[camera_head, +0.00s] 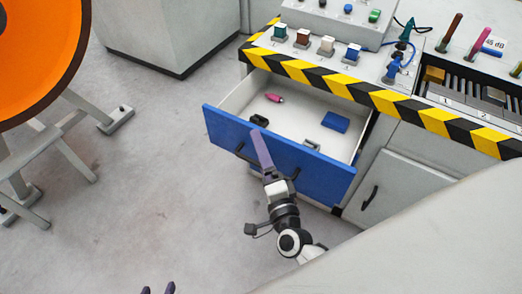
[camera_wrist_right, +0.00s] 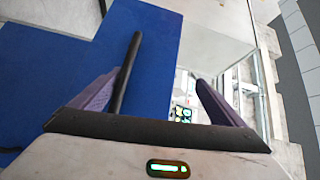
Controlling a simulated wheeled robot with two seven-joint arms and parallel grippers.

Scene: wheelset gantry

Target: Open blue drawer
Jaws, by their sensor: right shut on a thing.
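The blue drawer (camera_head: 222,127) is pulled well out of the workbench, and its white inside shows. My right gripper (camera_head: 261,150) is at the drawer's front and is shut on its dark handle (camera_wrist_right: 124,75). In the right wrist view, the handle lies between the purple fingers, with the blue front (camera_wrist_right: 50,80) behind it. The grip itself is partly hidden in the head view. My left gripper (camera_head: 158,288) shows only its two purple fingertips at the bottom edge. They are apart, with nothing between them, well away from the drawer.
In the drawer lie a pink item (camera_head: 274,98), a blue block (camera_head: 335,122) and dark parts. The workbench edge with yellow-black stripes (camera_head: 340,84) runs above. A closed grey cabinet door (camera_head: 400,187) is at the right, an orange wheel (camera_head: 35,60) at the left. The floor between is clear.

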